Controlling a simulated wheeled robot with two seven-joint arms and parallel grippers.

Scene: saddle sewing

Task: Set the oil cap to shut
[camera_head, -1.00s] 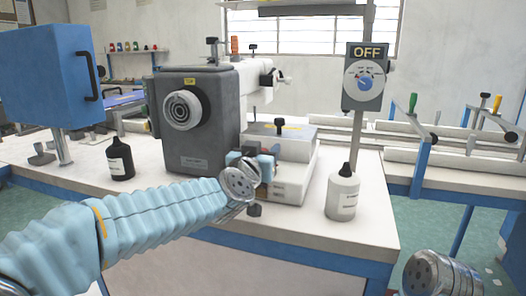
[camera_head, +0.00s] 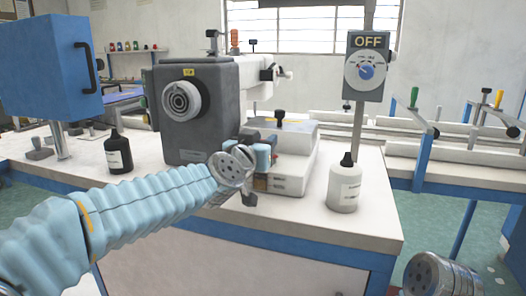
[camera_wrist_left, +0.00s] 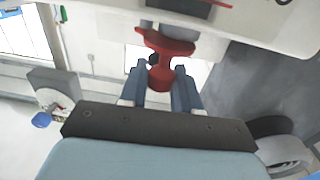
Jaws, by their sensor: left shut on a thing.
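A red part with a curved bar (camera_wrist_left: 162,45), which looks like the oil cap, sits between the two blue fingers of my left gripper (camera_wrist_left: 160,85) in the left wrist view. The fingers are shut on its round red stem. In the head view my left gripper (camera_head: 262,152) is at the front of the sewing machine, beside the dark machine body (camera_head: 205,135). There the red part is hidden or too small to make out, so I cannot tell its setting.
A white bottle with a black cap (camera_head: 345,188) stands right of my left gripper. A black bottle (camera_head: 118,155) stands left of the machine. An OFF panel with a blue dial (camera_head: 367,70) is on a post behind.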

